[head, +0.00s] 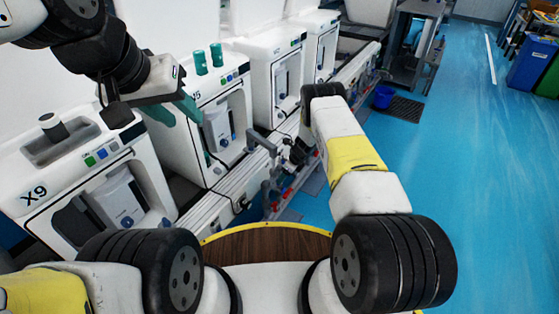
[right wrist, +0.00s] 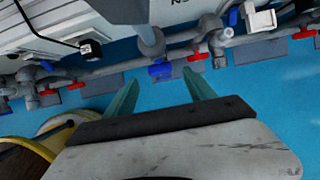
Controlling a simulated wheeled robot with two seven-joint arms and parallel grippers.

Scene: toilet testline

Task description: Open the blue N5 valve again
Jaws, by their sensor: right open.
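In the right wrist view, a blue valve handle (right wrist: 160,71) sits on a grey pipe just beyond and between my right fingertips. A partly cut-off, upside-down label ending in N5 (right wrist: 180,3) shows above it. My right gripper (right wrist: 164,84) is open, its teal fingers spread apart with nothing between them. I cannot tell how far the handle is from the fingertips. In the head view, the right gripper and this valve are hard to make out behind my right arm. My left gripper (head: 175,110) is high at the left, in front of the white machines; its opening is unclear.
A red valve handle (right wrist: 196,57) lies close right of the blue one, and another blue handle (right wrist: 224,34) is beyond it. Grey pipes run along the machines. A white X9 machine (head: 75,165) stands at left. Blue floor (head: 470,170) is open at right.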

